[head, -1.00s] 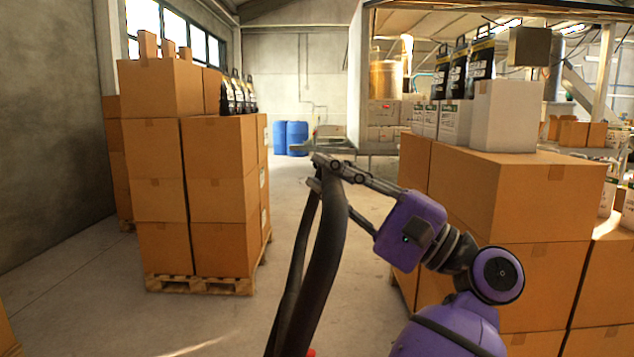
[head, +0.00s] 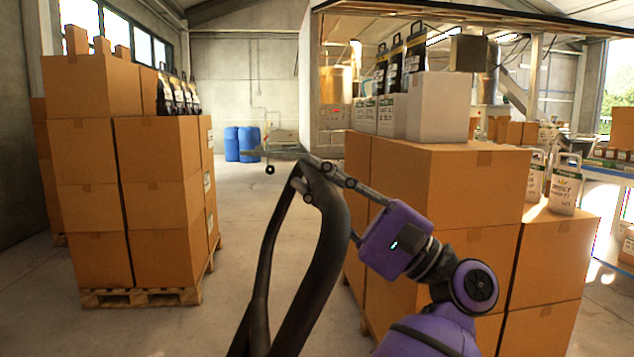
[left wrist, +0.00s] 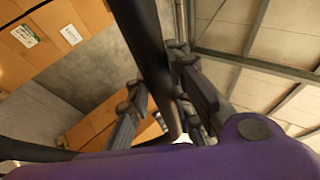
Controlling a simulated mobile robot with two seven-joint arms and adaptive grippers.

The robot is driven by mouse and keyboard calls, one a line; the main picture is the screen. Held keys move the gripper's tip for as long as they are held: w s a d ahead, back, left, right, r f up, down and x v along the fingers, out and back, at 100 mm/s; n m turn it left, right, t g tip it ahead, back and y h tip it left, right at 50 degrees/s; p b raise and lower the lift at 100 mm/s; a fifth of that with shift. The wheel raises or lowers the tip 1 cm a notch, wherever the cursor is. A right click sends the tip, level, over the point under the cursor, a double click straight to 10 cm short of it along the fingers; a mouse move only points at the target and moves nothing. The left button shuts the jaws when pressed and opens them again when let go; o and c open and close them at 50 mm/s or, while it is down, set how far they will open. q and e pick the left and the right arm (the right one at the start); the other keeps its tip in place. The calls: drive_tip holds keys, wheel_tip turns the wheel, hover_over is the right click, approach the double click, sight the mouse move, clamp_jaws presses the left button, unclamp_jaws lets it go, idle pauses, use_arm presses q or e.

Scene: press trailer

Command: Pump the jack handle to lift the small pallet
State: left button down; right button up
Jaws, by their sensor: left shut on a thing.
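The jack handle (head: 323,258), a dark looped bar, rises from the bottom of the head view and leans with its top at mid-picture. My left gripper (head: 318,172) is shut on the top of the handle, its fingers around the bar. In the left wrist view the handle (left wrist: 150,62) runs between the fingers of the gripper (left wrist: 165,100). The jack's base is out of view. A wooden pallet (head: 140,297) under the left box stack shows, but I cannot tell whether it is the small pallet. My right gripper is not in view.
Tall cardboard box stacks stand at left (head: 158,150) and right (head: 450,185) of the handle. A clear concrete aisle (head: 245,220) runs between them. Blue barrels (head: 240,143) stand at the far wall. A shelf with goods (head: 600,170) is at far right.

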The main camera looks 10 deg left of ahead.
use_arm(q)
drive_tip(key=c, duration=1.6)
unclamp_jaws()
drive_tip(key=shift+a+f, duration=0.1)
drive_tip(key=shift+f, duration=0.05)
drive_tip(key=shift+o, duration=0.2)
drive_tip(key=v, duration=1.2)
